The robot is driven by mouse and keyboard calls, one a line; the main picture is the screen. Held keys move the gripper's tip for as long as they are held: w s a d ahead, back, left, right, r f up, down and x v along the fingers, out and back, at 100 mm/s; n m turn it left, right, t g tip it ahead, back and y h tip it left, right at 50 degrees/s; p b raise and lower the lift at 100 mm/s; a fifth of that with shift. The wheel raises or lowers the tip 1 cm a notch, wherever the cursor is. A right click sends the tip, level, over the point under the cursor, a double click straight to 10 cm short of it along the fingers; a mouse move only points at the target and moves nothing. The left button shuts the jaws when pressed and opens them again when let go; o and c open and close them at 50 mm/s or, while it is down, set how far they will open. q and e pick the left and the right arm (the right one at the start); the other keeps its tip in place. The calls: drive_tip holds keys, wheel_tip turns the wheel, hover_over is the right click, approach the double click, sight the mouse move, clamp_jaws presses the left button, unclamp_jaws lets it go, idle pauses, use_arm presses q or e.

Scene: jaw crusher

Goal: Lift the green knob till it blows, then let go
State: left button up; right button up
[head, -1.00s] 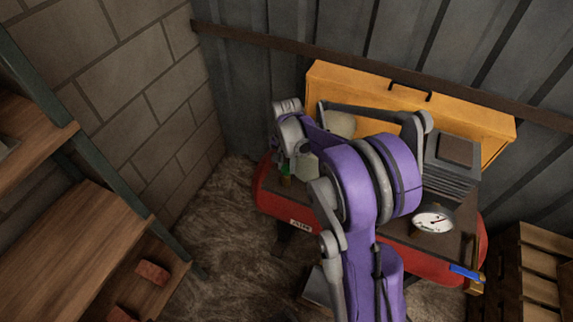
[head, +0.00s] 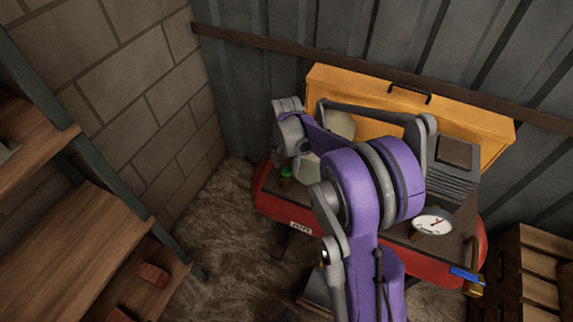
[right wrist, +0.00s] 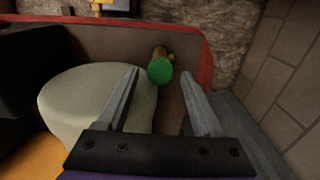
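The green knob (head: 286,174) sits on a small brass fitting at the left end of the red air tank (head: 272,205). In the right wrist view the green knob (right wrist: 160,70) shows from above, round and whole. My right gripper (right wrist: 159,76) is open, its two fingers apart. The knob appears in the gap near the fingertips, and neither finger visibly touches it. In the head view my purple right arm covers the middle of the tank, and the fingertips are hard to make out. My left gripper is not in view.
A pale rounded housing (right wrist: 85,105) lies close beside the left finger. A pressure gauge (head: 433,222) and a blue-handled valve (head: 466,274) are at the tank's right. A yellow cabinet (head: 340,82) stands behind, wooden shelves (head: 70,255) at left, a slatted crate (head: 525,275) at right.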

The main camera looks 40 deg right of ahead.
sight(287, 170)
wheel_tip(287, 170, up, 11)
drive_tip(key=shift+p, duration=0.45)
drive_tip(key=shift+f, duration=0.1)
idle(0.4)
